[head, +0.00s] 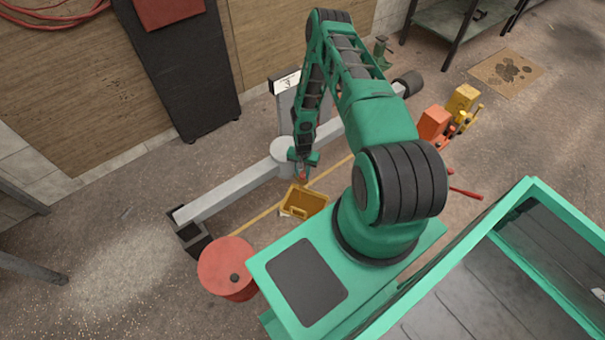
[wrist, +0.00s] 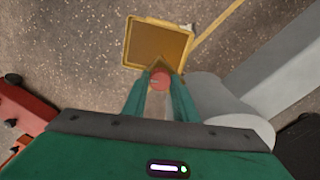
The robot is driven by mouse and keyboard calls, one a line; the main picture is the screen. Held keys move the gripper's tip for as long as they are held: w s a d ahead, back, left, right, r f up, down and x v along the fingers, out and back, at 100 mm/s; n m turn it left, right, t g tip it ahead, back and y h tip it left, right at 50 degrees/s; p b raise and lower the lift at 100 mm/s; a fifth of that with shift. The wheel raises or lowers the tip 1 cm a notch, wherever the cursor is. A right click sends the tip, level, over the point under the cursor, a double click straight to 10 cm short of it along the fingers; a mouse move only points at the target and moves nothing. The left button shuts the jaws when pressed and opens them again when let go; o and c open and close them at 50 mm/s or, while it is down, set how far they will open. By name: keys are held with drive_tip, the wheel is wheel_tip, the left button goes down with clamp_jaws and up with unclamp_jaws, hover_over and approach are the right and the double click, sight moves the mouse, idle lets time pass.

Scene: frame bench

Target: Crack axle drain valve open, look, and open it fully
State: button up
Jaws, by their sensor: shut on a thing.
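The axle (head: 232,189) is a long grey beam lying across the floor, with a pale round housing (head: 284,150) at its middle. In the wrist view the housing (wrist: 222,97) is at the right. The drain valve shows as a small round red knob (wrist: 159,79) beside the housing. My gripper (wrist: 160,88) has its two green fingers on either side of this knob and is shut on it. In the head view my gripper (head: 303,165) is in front of the housing. The valve's body is mostly hidden, and I cannot make out any flow.
A red drum (head: 220,258) stands at the axle's near left end. Orange (head: 433,122) and yellow (head: 463,97) items stand at right.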

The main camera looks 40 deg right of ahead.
sight(302, 174)
drive_tip(key=shift+w+a, duration=0.1)
drive_tip(key=o, duration=0.8)
drive_tip(key=shift+r, duration=0.15)
wheel_tip(302, 174, up, 10)
drive_tip(key=shift+r, duration=0.25)
idle(0.8)
